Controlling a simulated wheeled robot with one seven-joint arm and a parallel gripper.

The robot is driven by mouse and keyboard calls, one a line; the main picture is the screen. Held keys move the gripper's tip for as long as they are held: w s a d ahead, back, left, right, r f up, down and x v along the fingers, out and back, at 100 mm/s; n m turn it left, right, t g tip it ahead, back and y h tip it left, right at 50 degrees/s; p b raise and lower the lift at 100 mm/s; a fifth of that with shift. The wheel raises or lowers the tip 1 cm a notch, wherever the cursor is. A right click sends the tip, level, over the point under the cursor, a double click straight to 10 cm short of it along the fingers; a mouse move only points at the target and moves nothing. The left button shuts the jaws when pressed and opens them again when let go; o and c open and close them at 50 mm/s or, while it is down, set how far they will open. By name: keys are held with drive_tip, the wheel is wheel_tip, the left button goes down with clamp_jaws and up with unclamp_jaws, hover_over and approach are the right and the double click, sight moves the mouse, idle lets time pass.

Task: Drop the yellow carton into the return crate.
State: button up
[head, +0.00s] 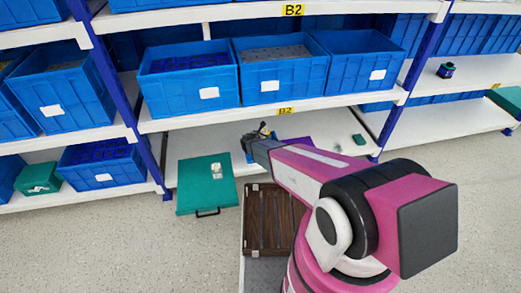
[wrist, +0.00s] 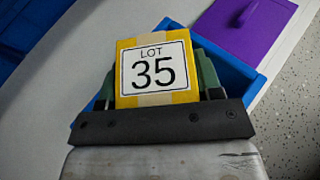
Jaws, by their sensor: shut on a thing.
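In the wrist view, the yellow carton (wrist: 126,75) carries a white label reading LOT 35. My gripper (wrist: 155,88) is shut on it, with a dark green finger on each side. A blue crate (wrist: 218,62) shows behind and below the carton, with its inside mostly hidden by the carton and fingers. A purple panel (wrist: 245,30) lies beside or against its far side. In the head view, my gripper (head: 262,134) is over the lower shelf, and the carton cannot be made out. No label shows which crate is the return crate.
A green case (head: 206,180) with a handle sits at the lower shelf's front edge. A brown slatted crate (head: 270,220) stands in front. Blue bins (head: 190,98) fill the shelf above, marked B2. A small green item (head: 359,139) lies right on the lower shelf (head: 335,150).

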drive_tip(key=shift+f, duration=0.7)
drive_tip(key=o, duration=1.1)
drive_tip(key=shift+c, duration=0.2)
drive_tip(key=v, duration=1)
drive_tip(key=shift+s+a+r, duration=0.1)
drive_tip(key=shift+s+a, duration=0.15)
drive_tip(key=shift+s, duration=0.05)
